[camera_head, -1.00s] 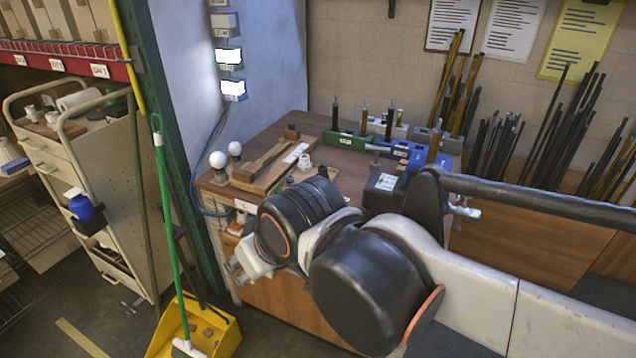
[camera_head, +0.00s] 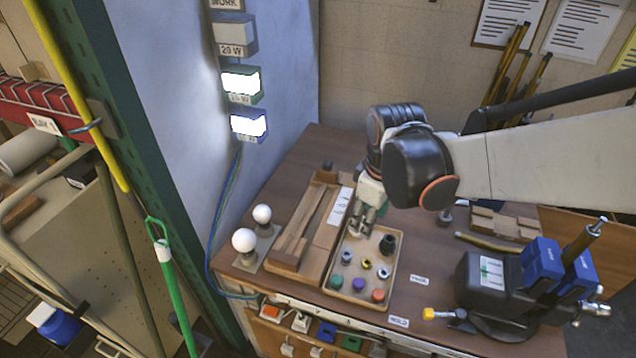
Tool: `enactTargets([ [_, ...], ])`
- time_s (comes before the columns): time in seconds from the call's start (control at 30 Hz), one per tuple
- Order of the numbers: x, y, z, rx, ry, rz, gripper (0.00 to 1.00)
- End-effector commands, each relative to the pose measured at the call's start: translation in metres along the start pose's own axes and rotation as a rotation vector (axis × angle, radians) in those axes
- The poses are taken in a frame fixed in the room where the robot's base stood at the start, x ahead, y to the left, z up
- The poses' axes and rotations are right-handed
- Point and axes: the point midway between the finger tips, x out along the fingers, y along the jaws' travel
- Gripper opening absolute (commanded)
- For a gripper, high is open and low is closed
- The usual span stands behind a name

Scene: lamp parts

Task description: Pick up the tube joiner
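A shallow tan tray (camera_head: 331,291) on the bench holds several small parts. They include a black cylinder (camera_head: 387,244), grey ring-like pieces (camera_head: 347,257), and green (camera_head: 336,281), purple (camera_head: 358,284) and orange-red (camera_head: 378,295) capped pieces. I cannot tell which part is the tube joiner. My gripper (camera_head: 361,231) points down over the back of the tray, behind the small parts and left of the black cylinder. Its fingers are small and partly overlap in this view. I see nothing clearly held between them.
A wooden fixture (camera_head: 293,238) and two white bulbs (camera_head: 244,240) on a stand lie left of the tray. A black vise-like device (camera_head: 490,285) with blue blocks (camera_head: 541,262) stands at the right. A metal rack post (camera_head: 120,110) rises at left.

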Motion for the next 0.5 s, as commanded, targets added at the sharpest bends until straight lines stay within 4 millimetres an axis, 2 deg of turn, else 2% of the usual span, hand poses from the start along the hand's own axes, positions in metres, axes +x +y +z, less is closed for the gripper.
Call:
enactTargets([
  [0.03,0.003,0.002,-0.009,-0.045,-0.016,-0.017,0.45],
  [0.2,0.023,0.001,-0.024,-0.180,-0.062,-0.072,0.45],
  [0.5,0.044,-0.003,-0.032,-0.279,-0.093,-0.114,0.45],
])
